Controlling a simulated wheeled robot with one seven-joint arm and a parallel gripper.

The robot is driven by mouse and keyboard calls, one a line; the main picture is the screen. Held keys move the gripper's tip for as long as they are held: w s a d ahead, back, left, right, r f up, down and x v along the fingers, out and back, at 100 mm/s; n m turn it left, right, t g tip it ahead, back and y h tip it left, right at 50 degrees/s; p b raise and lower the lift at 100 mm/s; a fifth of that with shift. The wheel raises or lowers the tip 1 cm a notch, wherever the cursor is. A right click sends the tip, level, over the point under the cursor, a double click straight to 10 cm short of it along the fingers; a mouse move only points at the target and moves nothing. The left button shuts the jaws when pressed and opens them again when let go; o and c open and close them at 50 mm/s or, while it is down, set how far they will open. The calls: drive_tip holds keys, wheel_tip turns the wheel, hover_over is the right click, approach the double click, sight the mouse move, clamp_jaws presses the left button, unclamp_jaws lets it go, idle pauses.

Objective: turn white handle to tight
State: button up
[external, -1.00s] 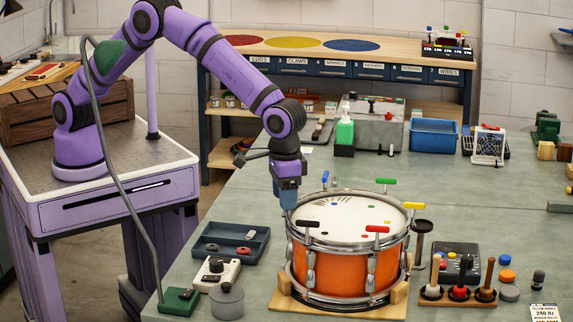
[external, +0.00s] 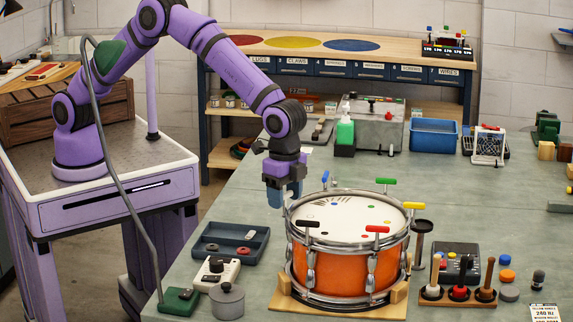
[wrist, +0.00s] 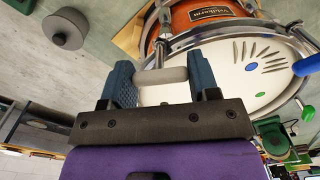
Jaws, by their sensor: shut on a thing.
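The white handle (wrist: 160,76) lies between the two blue fingers of my gripper (wrist: 163,82) in the wrist view, and the gripper is shut on it. It sits at the rim of the orange drum (wrist: 205,13). In the external view my gripper (external: 284,192) is at the left rim of the drum (external: 330,265) and hides the white handle. The pale drumhead (external: 345,215) bears several coloured dots. In the wrist view it shows dark radiating marks, with a green dot (wrist: 260,95) and a blue dot (wrist: 251,67).
Around the rim stand a blue handle (external: 325,179), green handle (external: 386,181), yellow handle (external: 413,205), red handle (external: 377,229) and black handle (external: 307,223). A dark tray (external: 231,243) and grey pot (external: 227,301) lie left of the drum.

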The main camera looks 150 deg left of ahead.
drive_tip(key=m, duration=1.4)
drive_tip(key=shift+m, duration=0.3)
drive_tip(key=m, duration=0.3)
drive_tip(key=shift+m, duration=0.3)
drive_tip(key=m, duration=0.3)
drive_tip(key=shift+m, duration=0.3)
drive_tip(key=m, duration=0.3)
drive_tip(key=shift+m, duration=0.3)
drive_tip(key=shift+r+m, duration=0.1)
drive_tip(key=shift+m, duration=1.9)
